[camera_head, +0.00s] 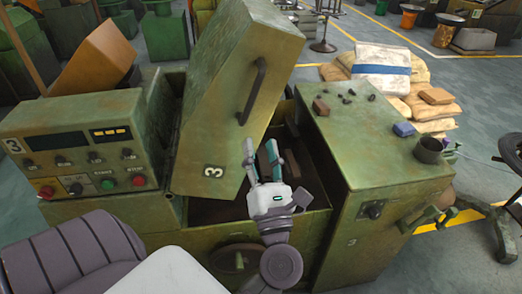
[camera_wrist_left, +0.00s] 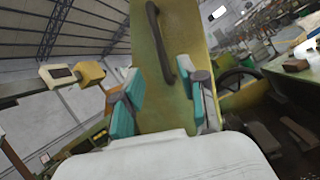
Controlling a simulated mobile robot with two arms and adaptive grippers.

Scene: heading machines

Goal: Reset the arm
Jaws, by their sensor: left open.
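My left gripper (camera_head: 264,163) is in front of the open bay of the green heading machine, its fingers pointing up. Its two teal-padded fingers are apart with nothing between them. The left wrist view also shows my left gripper (camera_wrist_left: 162,95) open, with the raised green lid (camera_wrist_left: 150,60) and its dark handle (camera_wrist_left: 170,45) beyond it. In the head view the tilted lid (camera_head: 228,85), marked 3, stands just left of and behind the fingers, with its dark handle (camera_head: 252,90). I cannot tell whether they touch. My right gripper is not in view.
A control panel (camera_head: 75,150) with buttons is at the left. The machine's flat green top (camera_head: 375,130) at the right holds a brick, a blue block and a dark cup (camera_head: 428,149). Sacks (camera_head: 385,65) are stacked behind. A handwheel (camera_head: 236,260) is on the machine's front.

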